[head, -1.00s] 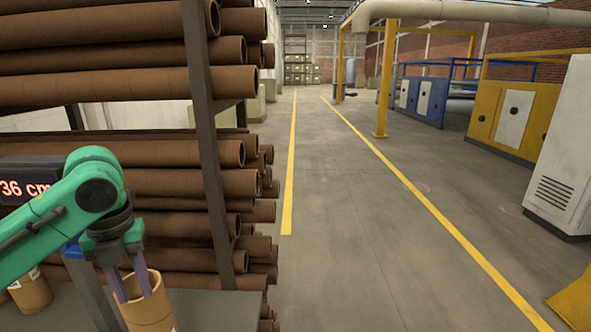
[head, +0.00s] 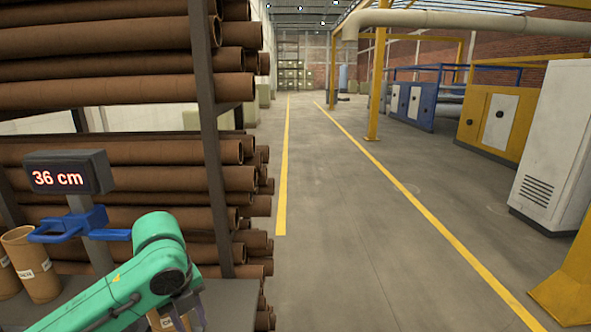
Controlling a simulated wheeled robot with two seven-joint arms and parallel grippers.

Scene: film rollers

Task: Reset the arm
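My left arm, green, comes in from the lower left in the head view. Its gripper (head: 180,322) points down at the bottom edge and is mostly cut off by the frame. A brown cardboard tube (head: 158,321) shows only in part at the gripper's fingers. Whether the fingers are closed on it cannot be told. My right arm and gripper are not in view.
Two short labelled tubes (head: 38,272) stand at the far left beside a blue holder (head: 85,222) and a display (head: 66,172) reading 36 cm. A rack of long brown rollers (head: 120,178) stands behind. The aisle floor (head: 350,215) to the right is clear.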

